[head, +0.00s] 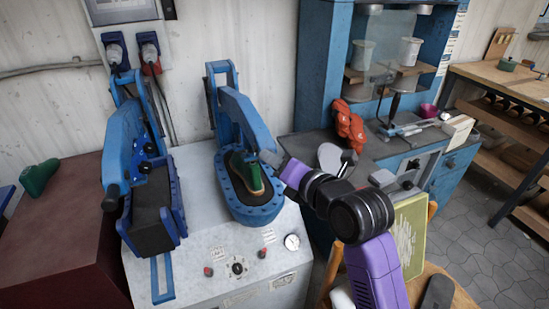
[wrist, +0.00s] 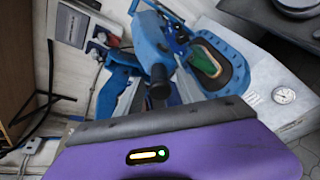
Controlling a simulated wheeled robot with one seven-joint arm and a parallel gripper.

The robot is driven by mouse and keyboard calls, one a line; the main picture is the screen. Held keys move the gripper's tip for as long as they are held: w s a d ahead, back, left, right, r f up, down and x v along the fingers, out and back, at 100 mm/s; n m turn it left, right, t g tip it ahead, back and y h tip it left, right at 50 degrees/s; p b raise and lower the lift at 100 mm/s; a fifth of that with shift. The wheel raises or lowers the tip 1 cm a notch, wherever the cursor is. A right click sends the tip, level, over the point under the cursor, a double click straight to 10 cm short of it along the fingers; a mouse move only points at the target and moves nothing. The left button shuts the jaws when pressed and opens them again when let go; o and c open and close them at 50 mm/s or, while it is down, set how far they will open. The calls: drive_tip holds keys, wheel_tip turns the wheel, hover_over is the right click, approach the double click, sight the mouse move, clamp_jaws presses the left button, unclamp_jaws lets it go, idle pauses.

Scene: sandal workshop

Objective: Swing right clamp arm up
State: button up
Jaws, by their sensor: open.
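The right clamp is a blue press with an oval bed (head: 258,215) on the grey machine. A green shoe (head: 240,172) with a brown edge sits in the bed. Its blue clamp arm (head: 240,108) slants from the rear hinge down over the shoe, toward a dark handle (head: 268,157). In the wrist view the handle (wrist: 160,84) stands just beyond my gripper's dark edge. My purple gripper (head: 293,174) is open at the right of the handle. It looks close, but I cannot tell whether it touches. Its fingertips are not clearly visible.
The left clamp (head: 125,140) stands close beside the right one, its black handle pointing forward. A pressure gauge (head: 292,242) and knobs (head: 237,268) are on the machine's front. A grey bench with a blue cabinet (head: 318,65) is at the right.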

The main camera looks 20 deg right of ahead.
drive_tip(key=shift+w+a+f, duration=0.15)
drive_tip(key=shift+w, duration=0.5)
clamp_jaws()
idle(1.0)
